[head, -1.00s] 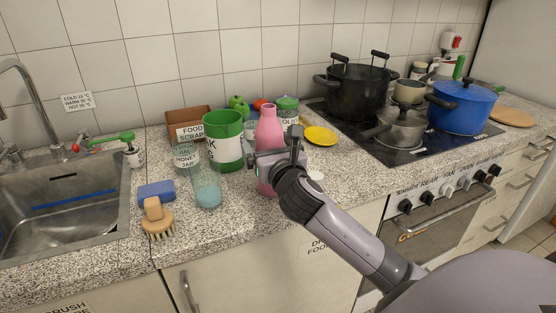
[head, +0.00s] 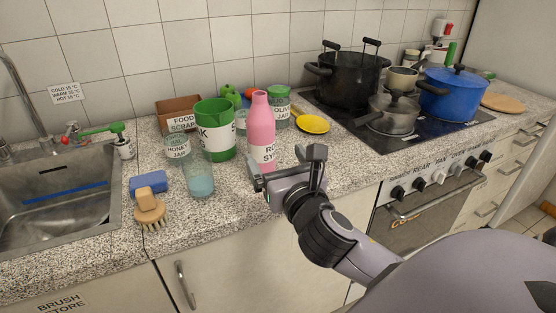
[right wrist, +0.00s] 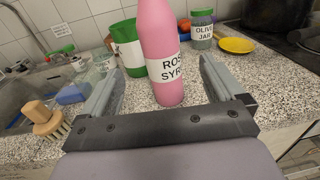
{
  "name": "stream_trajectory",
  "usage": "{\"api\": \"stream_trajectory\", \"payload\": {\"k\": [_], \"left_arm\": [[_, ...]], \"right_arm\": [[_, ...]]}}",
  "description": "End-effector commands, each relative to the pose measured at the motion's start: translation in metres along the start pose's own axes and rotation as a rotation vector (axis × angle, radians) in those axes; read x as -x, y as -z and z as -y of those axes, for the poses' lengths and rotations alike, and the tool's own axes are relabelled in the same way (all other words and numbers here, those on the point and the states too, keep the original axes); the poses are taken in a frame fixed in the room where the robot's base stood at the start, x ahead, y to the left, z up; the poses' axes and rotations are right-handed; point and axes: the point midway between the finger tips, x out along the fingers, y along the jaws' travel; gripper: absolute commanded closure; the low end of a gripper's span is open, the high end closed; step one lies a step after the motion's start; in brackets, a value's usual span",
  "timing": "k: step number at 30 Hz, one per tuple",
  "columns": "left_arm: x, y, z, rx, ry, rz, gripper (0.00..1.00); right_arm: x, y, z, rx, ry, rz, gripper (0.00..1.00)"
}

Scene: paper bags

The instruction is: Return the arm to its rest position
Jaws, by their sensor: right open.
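My left gripper is in neither view.
Near the bottle stand a green-and-white container (head: 215,130), a glass (head: 200,180), an olive jar (head: 279,108) and a yellow plate (head: 313,124). A brush (head: 149,207) and blue sponge (head: 148,183) lie by the sink (head: 60,205). Pots, including a blue one (head: 458,94), stand on the hob.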

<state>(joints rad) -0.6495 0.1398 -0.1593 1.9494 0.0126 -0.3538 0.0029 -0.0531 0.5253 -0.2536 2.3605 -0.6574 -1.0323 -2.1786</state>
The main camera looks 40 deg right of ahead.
Motion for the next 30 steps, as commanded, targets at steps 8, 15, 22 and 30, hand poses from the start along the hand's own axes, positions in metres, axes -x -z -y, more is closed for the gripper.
{"api": "stream_trajectory", "payload": {"k": [8, 15, 22, 30], "left_arm": [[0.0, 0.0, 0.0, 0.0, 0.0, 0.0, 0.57], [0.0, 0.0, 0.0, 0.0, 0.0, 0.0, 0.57], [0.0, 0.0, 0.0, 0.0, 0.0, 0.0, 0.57], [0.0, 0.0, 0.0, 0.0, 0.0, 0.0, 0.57]], "right_arm": [[0.0, 0.0, 0.0, 0.0, -0.001, 0.0, 0.05], [0.004, 0.013, 0.001, -0.106, 0.01, -0.051, 0.05], [0.03, 0.074, 0.005, -0.63, 0.124, -0.282, 0.05], [0.085, 0.147, 0.006, -1.303, 0.453, -0.53, 0.05]]}}
